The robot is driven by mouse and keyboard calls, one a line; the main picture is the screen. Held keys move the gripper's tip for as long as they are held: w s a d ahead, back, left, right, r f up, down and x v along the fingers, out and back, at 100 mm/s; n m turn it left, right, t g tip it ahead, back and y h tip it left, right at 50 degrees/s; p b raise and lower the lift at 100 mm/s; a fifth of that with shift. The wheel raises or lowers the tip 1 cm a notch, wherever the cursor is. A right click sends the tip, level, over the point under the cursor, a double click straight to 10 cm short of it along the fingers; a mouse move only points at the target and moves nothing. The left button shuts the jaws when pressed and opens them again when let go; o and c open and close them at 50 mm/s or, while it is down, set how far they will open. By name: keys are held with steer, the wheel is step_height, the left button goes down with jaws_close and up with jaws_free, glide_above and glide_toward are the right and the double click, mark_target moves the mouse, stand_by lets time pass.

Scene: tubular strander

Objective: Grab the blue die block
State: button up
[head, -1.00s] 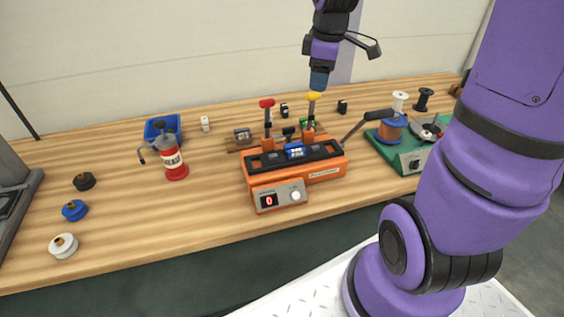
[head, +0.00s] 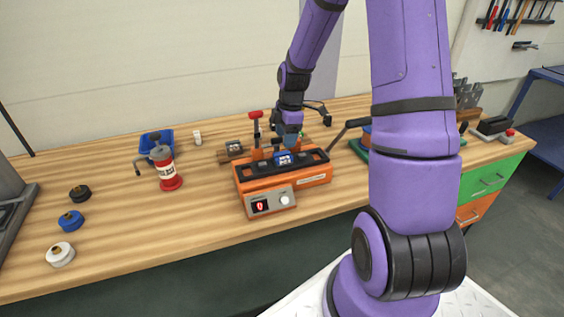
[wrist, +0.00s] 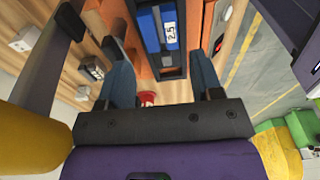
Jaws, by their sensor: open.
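The blue die block (head: 283,158) sits in the dark slot on top of the orange machine (head: 312,180). In the wrist view the blue die block (wrist: 151,32) shows a white label reading 2.5. My gripper (head: 287,143) is above the machine, just over and behind the block. In the wrist view my gripper (wrist: 160,70) is open, its two blue-grey fingers apart with nothing held. The block appears in line with the gap, toward its far end. I cannot tell whether the fingertips reach down beside it.
A red-knobbed lever (head: 256,128) stands close left of my gripper. A large yellow knob (wrist: 30,140) is very near the wrist camera. A black-handled lever (head: 345,128) rises at the machine's right.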

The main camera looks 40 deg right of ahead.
mark_target(283, 156)
steer(key=shift+w+a+f, duration=0.1)
steer(key=shift+a+f, duration=0.05)
steer(key=shift+f, duration=1.15)
steer(key=shift+a+f, duration=0.15)
steer(key=shift+f, duration=1.15)
steer(key=shift+w+a+f, duration=0.1)
steer(key=shift+a+f, duration=0.05)
steer(key=shift+f, duration=1.15)
steer(key=shift+s, duration=0.1)
steer(key=shift+c, duration=0.2)
steer(key=c, duration=1)
steer(key=shift+r, duration=0.1)
